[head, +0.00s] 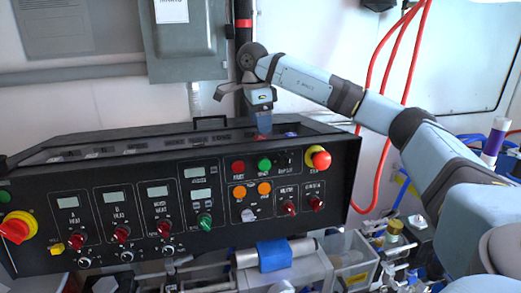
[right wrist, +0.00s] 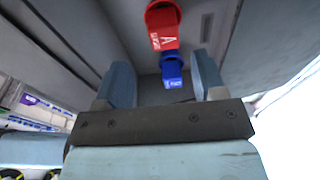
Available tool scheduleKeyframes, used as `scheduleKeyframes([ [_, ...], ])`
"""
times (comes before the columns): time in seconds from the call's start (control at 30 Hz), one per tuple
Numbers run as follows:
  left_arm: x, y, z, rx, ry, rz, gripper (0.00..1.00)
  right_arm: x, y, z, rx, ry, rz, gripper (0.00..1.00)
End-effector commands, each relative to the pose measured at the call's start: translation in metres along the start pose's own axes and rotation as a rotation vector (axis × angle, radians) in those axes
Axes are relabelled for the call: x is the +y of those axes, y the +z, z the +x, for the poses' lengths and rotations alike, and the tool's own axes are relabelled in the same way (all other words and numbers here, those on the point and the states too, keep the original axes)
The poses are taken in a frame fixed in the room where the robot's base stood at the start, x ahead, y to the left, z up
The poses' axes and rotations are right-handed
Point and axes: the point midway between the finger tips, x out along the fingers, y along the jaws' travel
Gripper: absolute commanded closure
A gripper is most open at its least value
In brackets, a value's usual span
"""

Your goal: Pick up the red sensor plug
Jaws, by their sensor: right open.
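The red sensor plug (right wrist: 163,25) shows at the top of the right wrist view, with white lettering on its side. A blue plug (right wrist: 172,70) is beside it, lower in the picture and between the two fingers as seen there. My right gripper (right wrist: 162,68) is open and empty, and the red plug appears beyond its fingertips. In the head view my right gripper (head: 263,120) points down over the top of the black control console. The red plug is mostly hidden behind the fingers there. My left gripper is not in view.
The black console (head: 100,262) carries displays, knobs and a red-yellow emergency switch (head: 319,159). A small blue item (head: 291,134) shows on its top, right of the gripper. A grey box (head: 185,45) hangs behind. Red hoses (head: 400,60) hang on the wall.

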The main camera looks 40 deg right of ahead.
Motion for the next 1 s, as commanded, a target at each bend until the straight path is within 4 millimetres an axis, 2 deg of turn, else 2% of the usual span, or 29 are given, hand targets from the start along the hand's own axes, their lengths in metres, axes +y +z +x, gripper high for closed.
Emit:
scheduleKeyframes([
  [0.23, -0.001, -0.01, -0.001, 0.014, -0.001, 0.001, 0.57, -0.002, 0.002, 0.017, 0.0, 0.001, -0.001, 0.36],
  [0.5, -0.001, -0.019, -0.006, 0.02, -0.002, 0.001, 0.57, -0.005, 0.005, 0.055, 0.001, 0.0, -0.001, 0.36],
  [0.8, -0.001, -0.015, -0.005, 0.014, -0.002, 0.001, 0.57, -0.005, 0.005, 0.061, -0.001, -0.001, -0.001, 0.36],
  [1.0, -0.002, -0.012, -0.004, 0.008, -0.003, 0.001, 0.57, -0.005, 0.005, 0.06, -0.001, -0.001, -0.001, 0.82],
])
